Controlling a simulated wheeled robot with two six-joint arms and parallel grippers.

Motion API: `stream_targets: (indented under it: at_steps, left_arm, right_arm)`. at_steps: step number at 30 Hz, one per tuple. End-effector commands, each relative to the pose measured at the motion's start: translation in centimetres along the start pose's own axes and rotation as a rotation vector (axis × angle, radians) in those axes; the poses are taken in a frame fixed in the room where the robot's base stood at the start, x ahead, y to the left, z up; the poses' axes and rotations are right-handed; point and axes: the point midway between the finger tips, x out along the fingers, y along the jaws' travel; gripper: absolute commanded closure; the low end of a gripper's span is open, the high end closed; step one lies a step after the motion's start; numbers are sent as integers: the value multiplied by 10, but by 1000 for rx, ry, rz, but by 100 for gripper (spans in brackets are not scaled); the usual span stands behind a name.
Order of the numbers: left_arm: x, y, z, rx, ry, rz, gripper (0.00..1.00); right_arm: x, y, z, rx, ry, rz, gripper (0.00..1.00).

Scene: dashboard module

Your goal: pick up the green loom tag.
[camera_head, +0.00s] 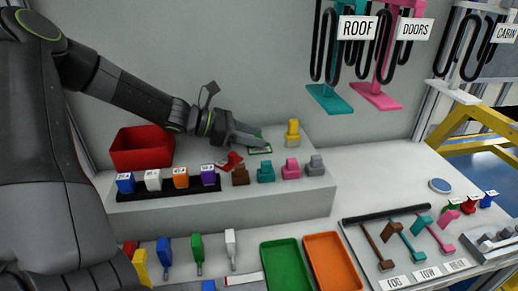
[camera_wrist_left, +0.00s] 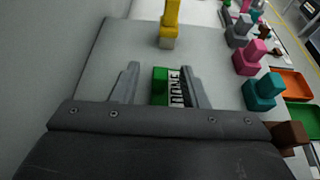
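The green loom tag (camera_wrist_left: 160,84), with a white lettered label, lies on the raised grey shelf; in the head view the tag (camera_head: 260,149) is partly covered by my gripper. My left gripper (camera_head: 252,141) reaches over it from the left. In the left wrist view the fingers of the left gripper (camera_wrist_left: 160,69) are apart, with the tag between them. A gap shows at the left finger; the right finger is close to the label, and I cannot tell whether it touches. My right gripper is not in view.
A red bin (camera_head: 142,148) stands left of the gripper. A yellow connector (camera_head: 292,132) stands just beyond the tag. A red tag (camera_head: 231,160) lies in front, near a row of brown, teal, pink and grey connectors. A black rack (camera_head: 165,190) holds several numbered blocks at the shelf's front.

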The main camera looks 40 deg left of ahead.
Motion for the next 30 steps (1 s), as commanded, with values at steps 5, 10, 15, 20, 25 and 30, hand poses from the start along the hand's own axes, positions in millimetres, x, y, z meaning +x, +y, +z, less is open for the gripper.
stream_targets:
  at_steps: [5,10,15,20,25,30]
  left_arm:
    - [2,0,0,1,0,0,60]
    - [2,0,0,1,0,0,60]
    - [2,0,0,1,0,0,82]
    - [1,0,0,1,0,0,100]
    - [1,0,0,1,0,0,100]
    - [1,0,0,1,0,0,100]
  right_arm:
    - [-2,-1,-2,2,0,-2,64]
    - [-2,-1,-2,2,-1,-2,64]
    - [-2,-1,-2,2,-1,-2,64]
    - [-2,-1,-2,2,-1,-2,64]
    - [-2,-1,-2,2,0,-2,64]
    - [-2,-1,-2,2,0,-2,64]
